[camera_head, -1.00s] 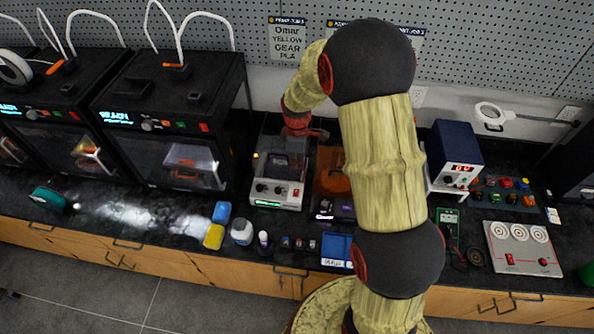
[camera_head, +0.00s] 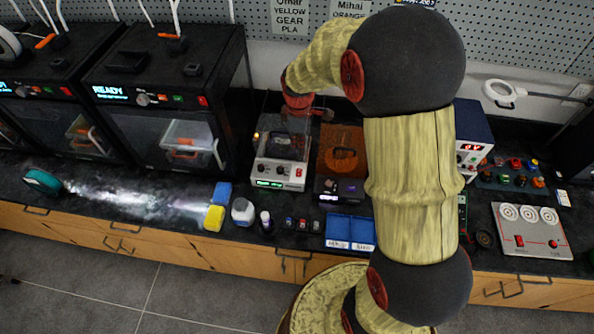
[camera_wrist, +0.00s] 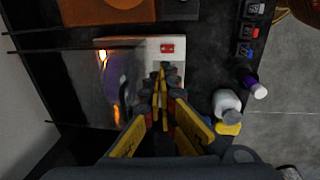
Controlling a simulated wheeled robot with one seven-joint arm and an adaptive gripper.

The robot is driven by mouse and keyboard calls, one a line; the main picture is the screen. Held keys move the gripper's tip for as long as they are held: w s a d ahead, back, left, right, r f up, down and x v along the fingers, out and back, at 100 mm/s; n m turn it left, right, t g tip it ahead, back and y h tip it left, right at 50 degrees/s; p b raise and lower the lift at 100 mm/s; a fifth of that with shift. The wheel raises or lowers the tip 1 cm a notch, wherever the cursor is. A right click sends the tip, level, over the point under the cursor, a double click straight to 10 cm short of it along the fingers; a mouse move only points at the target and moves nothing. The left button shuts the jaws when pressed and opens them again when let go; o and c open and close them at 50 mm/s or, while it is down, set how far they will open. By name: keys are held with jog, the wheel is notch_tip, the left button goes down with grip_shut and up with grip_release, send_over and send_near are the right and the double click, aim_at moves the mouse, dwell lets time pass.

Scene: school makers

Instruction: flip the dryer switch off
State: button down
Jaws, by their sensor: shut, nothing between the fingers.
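The dryer (camera_head: 278,173) is a pale box with a clear lid, dark knobs and a green lit display on its front panel. In the wrist view its white panel (camera_wrist: 148,45) carries a red switch (camera_wrist: 166,48). Whether the switch is on or off cannot be told. A purple spool (camera_wrist: 118,80) shows through the clear lid. My gripper (camera_wrist: 160,72) is shut and empty, with its yellow and black fingers over the panel. Its tips appear just short of the switch in the picture; contact cannot be told. The fingers hide part of the knobs.
Black printers (camera_head: 170,95) stand left of the dryer. An orange plate (camera_head: 342,150) is close on its right. A yellow sponge (camera_head: 214,218), a white bottle (camera_head: 242,211) and blue bins (camera_head: 350,232) line the counter's front. A red-switched panel (camera_head: 531,232) lies far right.

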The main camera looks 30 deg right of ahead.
aim_at(299, 171)
jog(key=shift+s+a+f, duration=0.15)
jog(key=shift+s+a, duration=0.05)
jog(key=shift+s, duration=0.4)
jog(key=shift+f, duration=0.1)
jog(key=f+b, duration=0.1)
jog(key=f, duration=0.3)
jog(key=w+f+b, duration=0.1)
jog(key=f, duration=0.4)
jog(key=d+f+b, duration=0.1)
jog(key=f, duration=0.3)
jog(key=shift+w+f, duration=0.2)
jog(key=shift+f, duration=0.15)
jog(key=shift+f, duration=0.15)
